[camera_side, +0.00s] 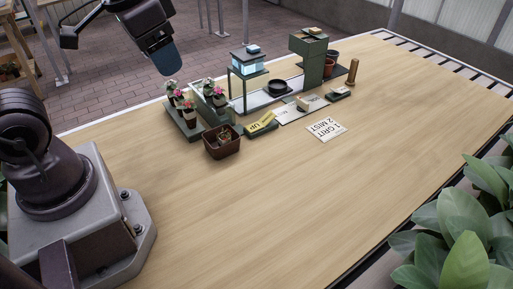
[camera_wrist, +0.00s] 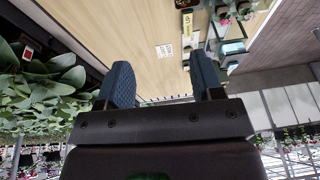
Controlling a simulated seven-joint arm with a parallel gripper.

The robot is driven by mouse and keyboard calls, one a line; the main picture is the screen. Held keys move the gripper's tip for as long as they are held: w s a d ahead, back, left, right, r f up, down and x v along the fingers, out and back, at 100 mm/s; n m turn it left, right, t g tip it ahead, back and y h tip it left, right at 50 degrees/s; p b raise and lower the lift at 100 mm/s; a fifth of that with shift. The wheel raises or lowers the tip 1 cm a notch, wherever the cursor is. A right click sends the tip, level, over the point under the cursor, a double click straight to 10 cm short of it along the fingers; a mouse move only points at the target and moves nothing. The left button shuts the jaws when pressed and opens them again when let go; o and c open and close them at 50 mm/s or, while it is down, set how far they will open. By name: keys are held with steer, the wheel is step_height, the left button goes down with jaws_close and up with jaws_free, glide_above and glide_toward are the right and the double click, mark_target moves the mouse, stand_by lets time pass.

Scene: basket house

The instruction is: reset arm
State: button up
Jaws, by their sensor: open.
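My gripper (camera_side: 163,56) is raised at the upper left in the side view, high above the table's far-left edge. In the wrist view its two dark blue fingers stand wide apart with nothing between them (camera_wrist: 163,78). The wooden table (camera_side: 270,200) lies below. A brown basket (camera_side: 222,142) with small things in it stands on the table, well clear of my gripper.
Potted pink flowers (camera_side: 187,108) stand on a tray behind the basket. A green stand with a lit tank (camera_side: 248,66), a tall green box (camera_side: 308,55), a black dish (camera_side: 278,88) and a lettered card (camera_side: 326,129) lie further right. The table's front is bare; leaves (camera_side: 450,225) edge the right.

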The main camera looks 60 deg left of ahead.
steer(key=s+r+t, duration=0.1)
steer(key=s+d+r+t, duration=0.1)
steer(key=s+r, duration=0.1)
steer(key=shift+d+h, duration=0.2)
steer(key=shift+h, duration=0.1)
